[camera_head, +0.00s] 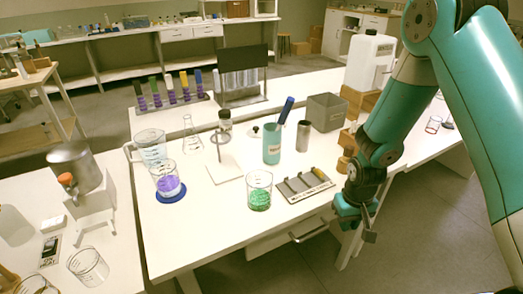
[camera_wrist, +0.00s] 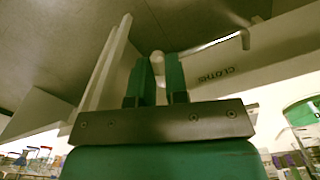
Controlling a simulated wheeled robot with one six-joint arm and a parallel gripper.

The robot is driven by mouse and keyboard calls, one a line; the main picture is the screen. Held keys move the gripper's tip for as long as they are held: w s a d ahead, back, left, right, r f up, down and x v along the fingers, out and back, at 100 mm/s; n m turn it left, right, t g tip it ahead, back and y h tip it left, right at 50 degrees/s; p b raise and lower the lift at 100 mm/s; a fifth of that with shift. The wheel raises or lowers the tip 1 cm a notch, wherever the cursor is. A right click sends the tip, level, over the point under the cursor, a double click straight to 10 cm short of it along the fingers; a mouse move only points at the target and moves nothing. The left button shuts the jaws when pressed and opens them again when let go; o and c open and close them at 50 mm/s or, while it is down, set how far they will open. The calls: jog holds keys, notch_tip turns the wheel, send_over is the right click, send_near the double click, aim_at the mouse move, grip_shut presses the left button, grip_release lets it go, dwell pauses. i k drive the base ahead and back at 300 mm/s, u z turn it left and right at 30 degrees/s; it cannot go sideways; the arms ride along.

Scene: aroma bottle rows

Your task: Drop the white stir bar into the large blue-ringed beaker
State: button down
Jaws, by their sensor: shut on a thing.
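My gripper (camera_head: 369,236) hangs low off the table's front edge, right of a drawer. In the wrist view its two green fingers (camera_wrist: 160,78) are close together. A small white rounded piece (camera_wrist: 157,58) shows between the fingertips and looks like the stir bar; most of it is hidden. A clear beaker with purple liquid (camera_head: 167,184) stands on a round blue disc (camera_head: 171,197) at the left of the table. A larger clear vessel with blue markings (camera_head: 150,146) stands just behind it. I cannot tell for certain which is the blue-ringed beaker. Both are far left of my gripper.
A beaker with green liquid (camera_head: 259,193) and a grey compartment tray (camera_head: 305,186) stand near the front edge. A teal cylinder (camera_head: 271,148), a metal cup (camera_head: 303,136) and a flask (camera_head: 192,142) stand behind.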

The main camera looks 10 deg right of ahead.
aim_at(170, 193)
jog(key=z, duration=1.3)
jog(key=k, duration=1.15)
jog(key=u, duration=1.6)
jog(key=i, duration=0.45)
jog(key=z, duration=0.05)
